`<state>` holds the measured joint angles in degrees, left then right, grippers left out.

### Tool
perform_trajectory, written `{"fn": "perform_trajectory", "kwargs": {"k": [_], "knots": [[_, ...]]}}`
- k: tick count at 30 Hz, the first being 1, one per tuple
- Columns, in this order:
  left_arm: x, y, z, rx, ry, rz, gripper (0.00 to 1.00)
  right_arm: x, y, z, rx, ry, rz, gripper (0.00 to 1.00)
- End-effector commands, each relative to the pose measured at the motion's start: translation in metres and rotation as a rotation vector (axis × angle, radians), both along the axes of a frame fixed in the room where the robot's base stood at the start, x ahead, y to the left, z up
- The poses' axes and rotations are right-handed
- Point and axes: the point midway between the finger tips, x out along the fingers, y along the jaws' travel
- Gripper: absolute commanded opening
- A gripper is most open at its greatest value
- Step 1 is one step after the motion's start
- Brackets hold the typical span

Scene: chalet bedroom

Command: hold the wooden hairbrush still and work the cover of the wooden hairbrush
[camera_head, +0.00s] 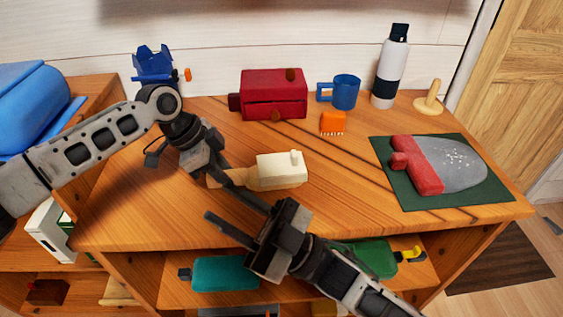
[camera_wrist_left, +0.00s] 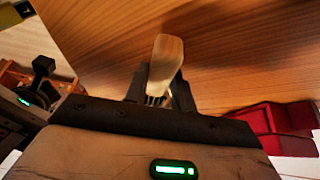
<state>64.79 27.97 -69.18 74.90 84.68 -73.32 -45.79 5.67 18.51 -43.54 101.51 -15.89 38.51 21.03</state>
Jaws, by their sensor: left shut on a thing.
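The wooden hairbrush (camera_head: 238,176) lies on the desk top, its handle pointing left. A cream cover (camera_head: 280,171) with a small knob sits over its right end. My left gripper (camera_head: 213,176) reaches down from above left and is shut on the hairbrush handle. In the left wrist view the pale wooden hairbrush (camera_wrist_left: 166,62) sticks out from between the fingers; I cannot make out the cover separately there. My right gripper (camera_head: 220,198) is in front of the hairbrush, its two fingers spread apart with nothing between them. It is apart from the cover.
Behind stand a red box (camera_head: 274,95), an orange brush-like block (camera_head: 333,123), a blue mug (camera_head: 345,92), a bottle (camera_head: 391,68) and a wooden peg stand (camera_head: 429,103). A green mat (camera_head: 401,190) with a red and grey item lies right. The desk right of the cover is clear.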

Motion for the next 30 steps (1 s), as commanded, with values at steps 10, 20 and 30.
{"fn": "perform_trajectory", "kwargs": {"k": [10, 20, 30], "knots": [[0.0, 0.0, 0.0, 0.0, 0.0, 0.0, 0.05, -0.032, 0.052, 0.015, -0.427, -0.736, 0.493, 0.33], [0.0, 0.0, 0.0, 0.0, 0.0, 0.0, 0.05, 0.043, 0.001, -0.023, -1.249, -1.15, 0.824, 0.33], [0.0, 0.0, 0.0, 0.0, 0.0, 0.0, 0.05, 0.143, -0.087, 0.022, -1.992, -1.154, 0.805, 0.33]]}}
